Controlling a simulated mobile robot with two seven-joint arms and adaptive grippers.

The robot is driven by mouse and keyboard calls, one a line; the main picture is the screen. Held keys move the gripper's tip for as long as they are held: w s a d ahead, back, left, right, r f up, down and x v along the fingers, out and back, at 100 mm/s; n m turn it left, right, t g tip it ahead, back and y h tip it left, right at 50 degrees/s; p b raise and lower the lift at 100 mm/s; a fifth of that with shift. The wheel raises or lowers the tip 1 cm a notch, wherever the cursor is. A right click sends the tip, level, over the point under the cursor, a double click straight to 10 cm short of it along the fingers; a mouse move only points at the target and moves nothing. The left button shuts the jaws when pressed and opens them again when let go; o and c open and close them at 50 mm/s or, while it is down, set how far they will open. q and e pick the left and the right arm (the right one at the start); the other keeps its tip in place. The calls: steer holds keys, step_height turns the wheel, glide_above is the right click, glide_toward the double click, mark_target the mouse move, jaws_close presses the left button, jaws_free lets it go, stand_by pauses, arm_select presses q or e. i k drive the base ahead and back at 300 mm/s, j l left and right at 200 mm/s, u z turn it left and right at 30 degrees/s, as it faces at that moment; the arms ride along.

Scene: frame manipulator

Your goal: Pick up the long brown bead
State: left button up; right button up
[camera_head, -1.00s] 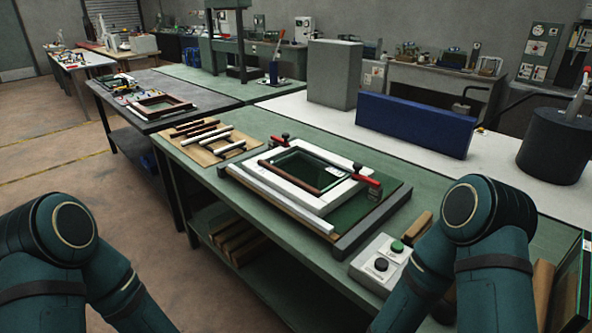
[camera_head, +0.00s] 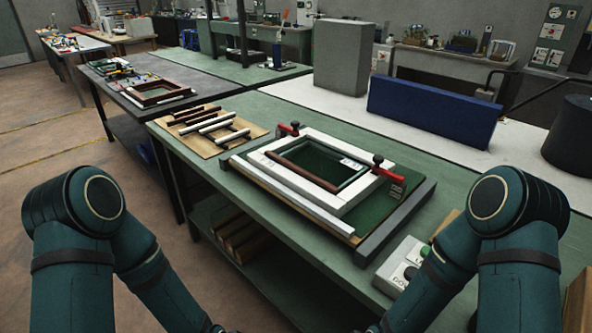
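Brown beads (camera_head: 194,121) lie with white ones on a wooden board (camera_head: 178,144) on the green table, left of the fixture. I cannot tell for sure which one is the long brown bead. Another brown bead (camera_head: 302,172) lies along the near inner side of the white frame (camera_head: 340,209), which sits in the fixture with red-handled clamps (camera_head: 385,167). My two arms show at the lower left and lower right. Both grippers are below the picture, out of view.
A control box (camera_head: 402,263) with green and black buttons stands at the table's near right. A long blue box (camera_head: 432,111) and a grey block (camera_head: 343,57) stand behind. The green table (camera_head: 255,109) has free room behind the fixture. Wood pieces lie on its lower shelf.

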mark_target(334, 190)
steer(key=z, duration=0.85)
steer(key=j+z, duration=0.45)
steer(key=z, duration=0.3)
steer(key=j+z, duration=0.35)
steer(key=k+j+z, duration=0.1)
steer(key=j+z, duration=0.15)
steer(key=j, duration=0.2)
steer(key=k+j+z, duration=0.15)
steer(key=j+z, duration=0.15)
steer(key=j, duration=0.1)
